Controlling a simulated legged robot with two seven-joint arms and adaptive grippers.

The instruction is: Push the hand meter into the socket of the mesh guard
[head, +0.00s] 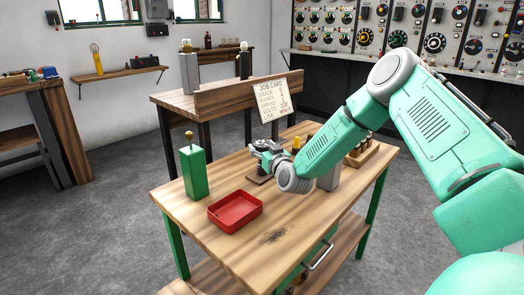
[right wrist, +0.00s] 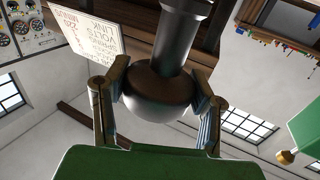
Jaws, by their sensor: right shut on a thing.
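My right gripper (head: 262,151) is over the middle of the work table, low above a small dark base (head: 259,178). In the right wrist view the gripper (right wrist: 163,100) is shut on a dark, smooth, round-bodied piece with a thick cylindrical neck (right wrist: 180,38); this appears to be the hand meter (right wrist: 160,90). One finger presses on each side of its round body. In the head view the gripper and wrist hide most of it. I cannot clearly make out the mesh guard or its socket. My left gripper is not in view.
A red tray (head: 236,224) and a green block with a brass knob (head: 195,172) stand left of the gripper. A job card (head: 273,97) stands behind. A wooden rack (head: 362,153) is at right. The table's front is clear except for a dark smudge (head: 274,237).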

